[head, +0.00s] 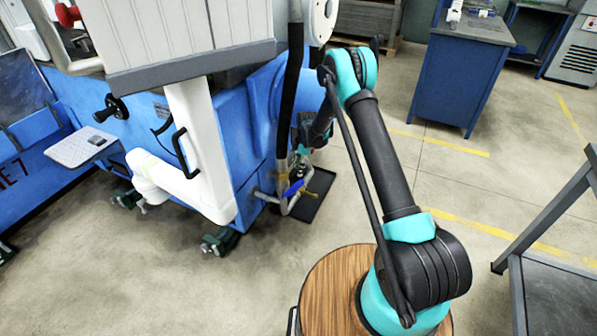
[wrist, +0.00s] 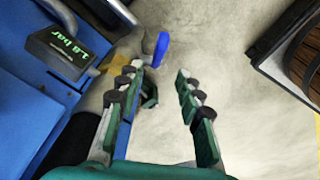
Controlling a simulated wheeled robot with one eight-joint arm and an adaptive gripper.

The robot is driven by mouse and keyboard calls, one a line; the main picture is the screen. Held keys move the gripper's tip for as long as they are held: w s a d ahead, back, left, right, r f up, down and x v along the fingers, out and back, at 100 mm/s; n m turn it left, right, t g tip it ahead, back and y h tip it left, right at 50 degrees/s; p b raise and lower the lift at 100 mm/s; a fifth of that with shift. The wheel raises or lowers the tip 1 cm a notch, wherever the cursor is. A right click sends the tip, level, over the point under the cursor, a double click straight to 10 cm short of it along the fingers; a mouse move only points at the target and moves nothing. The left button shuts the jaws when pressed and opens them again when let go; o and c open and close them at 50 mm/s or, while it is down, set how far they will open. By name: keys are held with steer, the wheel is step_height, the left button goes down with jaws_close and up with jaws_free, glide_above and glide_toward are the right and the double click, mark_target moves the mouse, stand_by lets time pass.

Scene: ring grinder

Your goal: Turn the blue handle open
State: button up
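The blue handle (head: 293,188) sits on a pipe low at the right end of the blue machine. In the wrist view the blue handle (wrist: 161,48) lies beyond my fingertips, in line with the left part of the gap between them. No contact shows. My gripper (wrist: 160,72) is open and empty, with its two fingers apart and pale floor visible between them. In the head view my gripper (head: 303,150) is just above the handle, partly hidden behind my arm and a black hose. The valve body under the handle is only partly visible.
The blue machine (head: 245,140) and a black hose (head: 291,85) stand close on the left. A dark tray (head: 312,197) lies on the floor below the pipe. A display box (wrist: 60,52) is at left in the wrist view. Open floor (head: 450,180) lies to the right.

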mark_target(299, 181)
steer(key=w+d+r+y, duration=0.1)
steer(key=d+r+y, duration=0.2)
steer(key=d+r, duration=0.15)
steer(key=shift+g, duration=0.4)
steer(key=x, duration=1.7)
steer(key=shift+w+d+f, duration=0.15)
steer(key=shift+w+d, duration=0.05)
steer(key=shift+d, duration=0.2)
steer(key=shift+c, duration=0.5)
jaws_close()
